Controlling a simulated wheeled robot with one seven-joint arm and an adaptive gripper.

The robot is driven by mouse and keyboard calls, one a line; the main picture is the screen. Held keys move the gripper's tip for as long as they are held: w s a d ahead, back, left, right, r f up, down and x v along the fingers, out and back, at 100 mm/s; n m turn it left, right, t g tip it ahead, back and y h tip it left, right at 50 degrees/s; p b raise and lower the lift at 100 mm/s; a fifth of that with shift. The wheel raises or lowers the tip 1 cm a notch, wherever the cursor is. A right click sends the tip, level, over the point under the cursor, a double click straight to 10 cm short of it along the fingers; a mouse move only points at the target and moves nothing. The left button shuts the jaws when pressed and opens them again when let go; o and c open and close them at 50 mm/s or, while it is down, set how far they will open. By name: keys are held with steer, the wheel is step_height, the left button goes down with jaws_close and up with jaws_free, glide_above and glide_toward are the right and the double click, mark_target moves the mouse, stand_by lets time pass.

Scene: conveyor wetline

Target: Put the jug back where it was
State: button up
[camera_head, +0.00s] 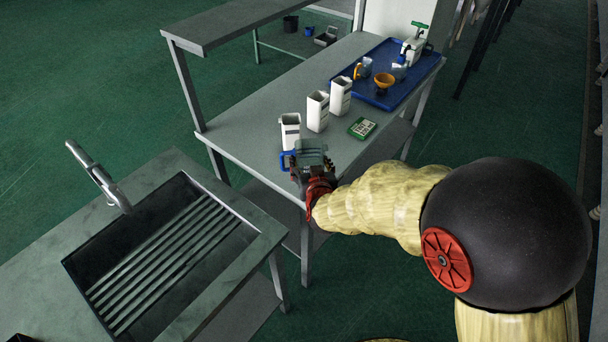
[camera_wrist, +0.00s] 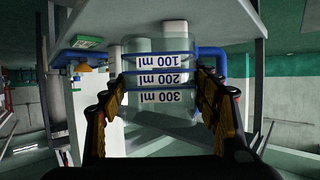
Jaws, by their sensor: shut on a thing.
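The jug (camera_wrist: 162,90) is clear, with blue bands and the marks 100, 200 and 300 ml, which read upside down in the wrist view. My gripper (camera_wrist: 160,97) is shut on it, one finger on each side. In the head view my gripper (camera_head: 310,157) is at the near end of the grey table (camera_head: 250,105), just in front of the nearest white container. The jug (camera_head: 287,161) is mostly hidden there by my gripper; its blue handle shows at the left. I cannot tell whether its base touches the table.
Three tall white containers (camera_head: 317,111) stand in a row on the table, with a green-edged device (camera_head: 362,128) beside them. A blue tray (camera_head: 345,79) at the far end holds an orange funnel (camera_head: 384,80) and other items. A sink (camera_head: 170,255) is at the left, and a raised shelf (camera_head: 235,22) runs behind.

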steer(key=w+f, duration=0.1)
steer(key=f, duration=0.1)
steer(key=w+a+f+b, duration=0.1)
steer(key=w, duration=0.1)
steer(key=w+f+b, duration=0.1)
steer(key=f, duration=0.1)
steer(key=shift+w+a+f, duration=0.25)
steer(key=shift+a+f, duration=0.1)
steer(key=shift+w+a+f+b, duration=0.15)
steer(key=shift+f+b, duration=0.55)
steer(key=shift+f, duration=0.9)
steer(key=shift+f, duration=0.1)
steer(key=shift+f, duration=0.15)
steer(key=o, duration=1.3)
steer(key=shift+o, duration=0.7)
